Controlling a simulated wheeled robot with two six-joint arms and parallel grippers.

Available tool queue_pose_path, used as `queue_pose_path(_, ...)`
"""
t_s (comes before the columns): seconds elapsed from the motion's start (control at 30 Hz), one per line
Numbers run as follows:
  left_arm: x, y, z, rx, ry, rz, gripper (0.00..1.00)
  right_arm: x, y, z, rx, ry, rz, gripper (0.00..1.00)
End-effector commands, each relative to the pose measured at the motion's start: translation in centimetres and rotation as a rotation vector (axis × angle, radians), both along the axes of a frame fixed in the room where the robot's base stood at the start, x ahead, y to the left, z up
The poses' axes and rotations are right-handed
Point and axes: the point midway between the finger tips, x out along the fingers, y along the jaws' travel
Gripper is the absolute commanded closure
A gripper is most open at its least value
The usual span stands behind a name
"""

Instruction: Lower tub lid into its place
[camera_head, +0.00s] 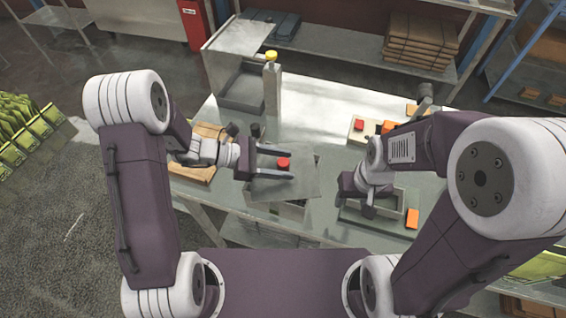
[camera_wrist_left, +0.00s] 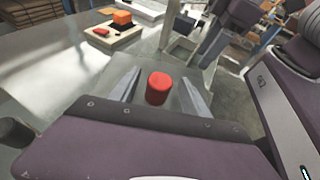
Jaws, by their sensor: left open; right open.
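The tub lid (camera_head: 308,184) is a flat grey plate with a red knob (camera_head: 283,163) on top. It lies over a light-walled tub (camera_head: 287,209) on the table, and looks slightly askew; whether it is fully seated I cannot tell. My left gripper (camera_head: 275,164) is open, its two fingers on either side of the red knob with gaps. The knob also shows between the fingers in the left wrist view (camera_wrist_left: 158,88). My right gripper (camera_head: 366,205) points down over a grey open tray (camera_head: 392,202) at the right; its fingertips are partly hidden.
An orange block (camera_head: 412,218) sits by the right tray. A pale board (camera_head: 363,131) with red and orange pieces stands behind. A post with a yellow cap (camera_head: 271,75) and a grey bin (camera_head: 243,88) stand at the back left. A wooden board (camera_head: 194,171) lies left.

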Motion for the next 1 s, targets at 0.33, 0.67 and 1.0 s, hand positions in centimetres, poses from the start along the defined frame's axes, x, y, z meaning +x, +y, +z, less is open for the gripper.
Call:
queue_pose_path(0.33,-0.5,6.5,2.5,0.002,-0.003,0.005,0.45,0.0,0.0,-0.8,0.0,0.0,0.0,0.49)
queue_pose_path(0.67,-0.8,8.1,3.3,0.001,0.001,-0.001,0.45,0.0,0.0,-0.9,0.0,0.0,0.0,0.49)
queue_pose_path(1.0,-3.4,3.8,6.0,0.051,-0.092,-0.173,0.45,0.0,0.0,-0.9,0.0,0.0,0.0,0.49)
